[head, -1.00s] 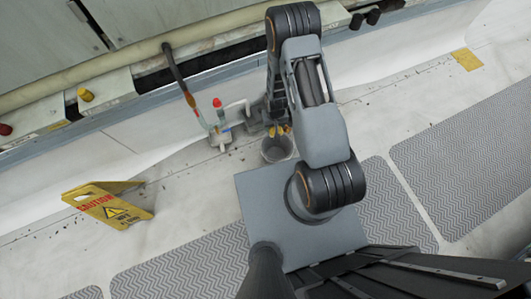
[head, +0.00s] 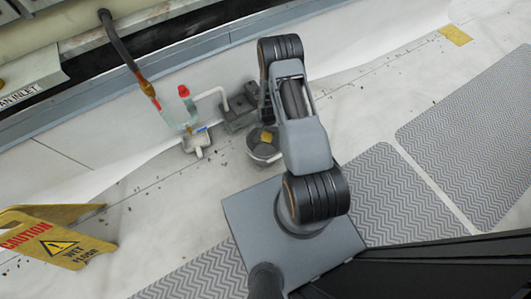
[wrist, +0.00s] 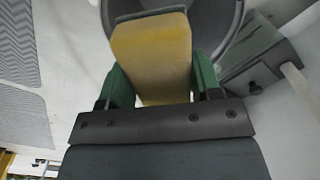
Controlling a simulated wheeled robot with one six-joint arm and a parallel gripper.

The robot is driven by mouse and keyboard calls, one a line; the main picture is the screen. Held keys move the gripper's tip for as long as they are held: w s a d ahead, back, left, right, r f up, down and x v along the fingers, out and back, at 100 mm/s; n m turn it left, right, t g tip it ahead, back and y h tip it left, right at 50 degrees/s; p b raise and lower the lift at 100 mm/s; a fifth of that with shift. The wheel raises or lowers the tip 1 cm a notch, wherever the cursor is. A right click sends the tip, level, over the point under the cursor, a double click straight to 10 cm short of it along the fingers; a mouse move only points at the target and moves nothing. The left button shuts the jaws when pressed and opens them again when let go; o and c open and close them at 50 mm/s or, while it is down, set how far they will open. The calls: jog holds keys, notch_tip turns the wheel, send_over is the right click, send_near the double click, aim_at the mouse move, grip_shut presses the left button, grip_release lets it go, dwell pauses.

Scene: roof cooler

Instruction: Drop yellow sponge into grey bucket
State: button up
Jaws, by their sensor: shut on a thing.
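The yellow sponge (wrist: 155,58) is gripped between the green fingers of my gripper (wrist: 160,78) in the wrist view. In the head view the sponge (head: 267,136) shows as a small yellow patch against the mouth of the grey bucket (head: 264,153). The bucket stands on the pale floor just left of my arm. In the wrist view the round bucket (wrist: 208,22) lies behind the sponge's far end, with its dark inside partly visible. The sponge hides part of the bucket, and the height between them is hard to tell. My arm hides most of the gripper in the head view.
A grey box-like fitting (head: 238,112) stands close behind the bucket. A small pump with a red-topped clear tube (head: 186,108) and a hose is to its left. A yellow caution sign (head: 50,240) stands at the left. Grey textured mats (head: 390,190) lie on the floor.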

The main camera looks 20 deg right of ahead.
jog(key=shift+w+d+f+b, duration=0.15)
jog(key=shift+f+b, duration=0.1)
jog(key=shift+f, duration=0.3)
jog(key=shift+s+d+f+b, duration=0.1)
jog(key=shift+f+b, duration=0.15)
jog(key=shift+f, duration=0.25)
notch_tip(320, 180, down, 6)
jog(key=b, duration=0.3)
jog(key=shift+r+b, duration=0.25)
jog(key=shift+b, duration=0.1)
jog(key=o, duration=1)
jog(key=shift+c, duration=0.2)
notch_tip(320, 180, up, 14)
jog(key=p, duration=0.5)
jog(key=shift+f, duration=0.1)
